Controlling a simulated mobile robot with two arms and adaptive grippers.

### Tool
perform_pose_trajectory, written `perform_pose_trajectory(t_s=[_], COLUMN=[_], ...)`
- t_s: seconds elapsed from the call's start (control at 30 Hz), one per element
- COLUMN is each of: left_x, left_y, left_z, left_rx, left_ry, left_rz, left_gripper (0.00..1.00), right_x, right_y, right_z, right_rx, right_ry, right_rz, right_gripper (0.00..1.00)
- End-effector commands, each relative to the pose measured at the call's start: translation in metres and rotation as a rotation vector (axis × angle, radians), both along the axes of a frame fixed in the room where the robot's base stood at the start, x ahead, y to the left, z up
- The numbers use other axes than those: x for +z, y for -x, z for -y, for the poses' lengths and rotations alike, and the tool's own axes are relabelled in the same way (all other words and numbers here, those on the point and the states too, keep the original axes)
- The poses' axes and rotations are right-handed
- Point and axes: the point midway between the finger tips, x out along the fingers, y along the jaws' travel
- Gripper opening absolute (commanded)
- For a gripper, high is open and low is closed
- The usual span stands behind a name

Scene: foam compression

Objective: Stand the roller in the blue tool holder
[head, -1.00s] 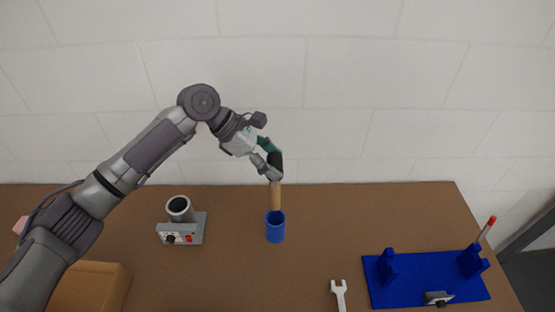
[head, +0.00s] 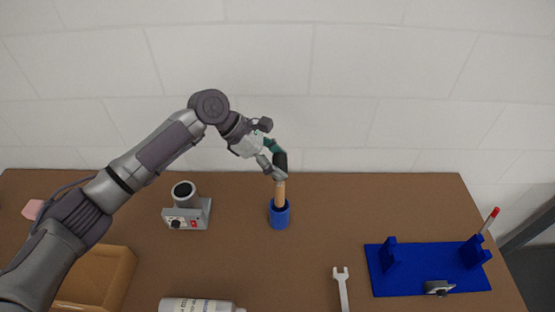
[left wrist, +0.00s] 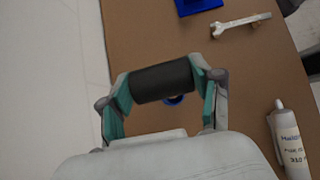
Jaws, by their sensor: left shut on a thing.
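The roller has a black cylinder (left wrist: 162,82) and a wooden handle (head: 280,190). My left gripper (head: 279,170) is shut on the black cylinder, which lies across between the two fingers in the left wrist view. The handle hangs down, close to upright. The blue tool holder (head: 279,217) is an upright cup on the table, directly below the gripper. The handle's lower end appears inside the cup's mouth; how deep is hidden. In the left wrist view only a little of the holder (left wrist: 174,100) shows behind the cylinder. My right gripper is not in view.
A grey device with a tube (head: 187,208) stands left of the holder. A tan box (head: 122,285) and a white bottle (head: 195,305) are at the front left. A wrench (head: 342,288) and a blue fixture (head: 410,275) are to the right. Table around the holder is clear.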

Motion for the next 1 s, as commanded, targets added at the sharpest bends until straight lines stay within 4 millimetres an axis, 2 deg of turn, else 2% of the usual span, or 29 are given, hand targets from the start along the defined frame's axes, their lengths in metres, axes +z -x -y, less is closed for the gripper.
perform_pose_trajectory(t_s=[0.53, 1.0], left_x=[0.001, -0.011], left_y=[0.0, 0.0], left_z=[-0.001, -0.001], left_rx=[0.0, 0.001], left_ry=[0.001, 0.001], left_rz=[0.001, 0.001], left_gripper=[0.19, 0.19], right_x=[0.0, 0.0], right_y=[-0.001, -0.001], right_z=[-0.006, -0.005], right_rx=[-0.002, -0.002], right_ry=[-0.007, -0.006], right_rz=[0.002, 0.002], right_gripper=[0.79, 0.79])
